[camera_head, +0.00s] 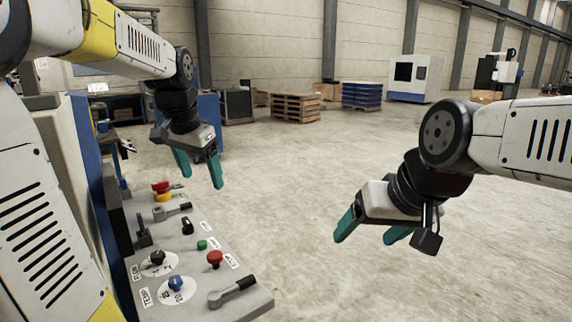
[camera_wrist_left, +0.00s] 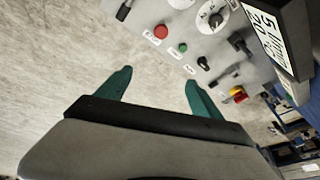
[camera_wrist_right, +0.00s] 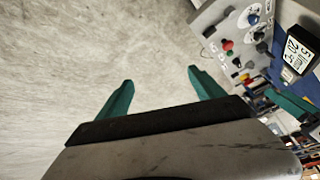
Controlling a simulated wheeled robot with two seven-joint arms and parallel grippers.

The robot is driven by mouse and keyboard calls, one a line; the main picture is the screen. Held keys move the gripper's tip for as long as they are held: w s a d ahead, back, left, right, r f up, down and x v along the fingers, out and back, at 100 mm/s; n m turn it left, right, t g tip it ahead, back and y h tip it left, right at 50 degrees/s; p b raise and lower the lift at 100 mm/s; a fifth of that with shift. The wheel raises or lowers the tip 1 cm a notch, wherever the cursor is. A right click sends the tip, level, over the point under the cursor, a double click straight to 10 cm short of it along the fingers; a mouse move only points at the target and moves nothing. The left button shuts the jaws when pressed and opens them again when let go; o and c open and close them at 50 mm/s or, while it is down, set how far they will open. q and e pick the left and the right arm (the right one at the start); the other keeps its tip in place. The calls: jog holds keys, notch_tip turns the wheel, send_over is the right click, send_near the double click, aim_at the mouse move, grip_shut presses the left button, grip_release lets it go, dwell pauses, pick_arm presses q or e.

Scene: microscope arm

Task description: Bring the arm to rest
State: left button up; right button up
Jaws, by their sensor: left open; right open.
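My left gripper (camera_head: 199,168) is open and empty, above the far right edge of the grey control panel (camera_head: 218,262). Its two green fingers also show apart in the left wrist view (camera_wrist_left: 157,88). My right gripper (camera_head: 368,232) is open and empty over bare floor, to the right of the panel and apart from it. Its fingers also show apart in the right wrist view (camera_wrist_right: 158,92). No microscope shows in any view.
The panel carries a red button (camera_head: 214,259), a green button (camera_head: 202,245), a blue knob (camera_head: 176,284), a grey lever (camera_head: 232,291) and a red and yellow switch (camera_head: 161,190). Pallets (camera_head: 296,107) stand far behind. The floor between is clear.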

pick_arm(q)
jog(key=s+d+f+n+t+h, duration=0.1)
jog(key=s+d+f+n, duration=0.1)
jog(key=s, duration=0.7)
jog(key=s+d+f+n+t, duration=0.1)
jog(key=s+d+f+n, duration=0.1)
jog(key=s, duration=0.6)
jog(key=shift+s+d+n+h, duration=0.3)
jog(key=shift+s+d+h, duration=0.1)
jog(key=shift+d, duration=0.4)
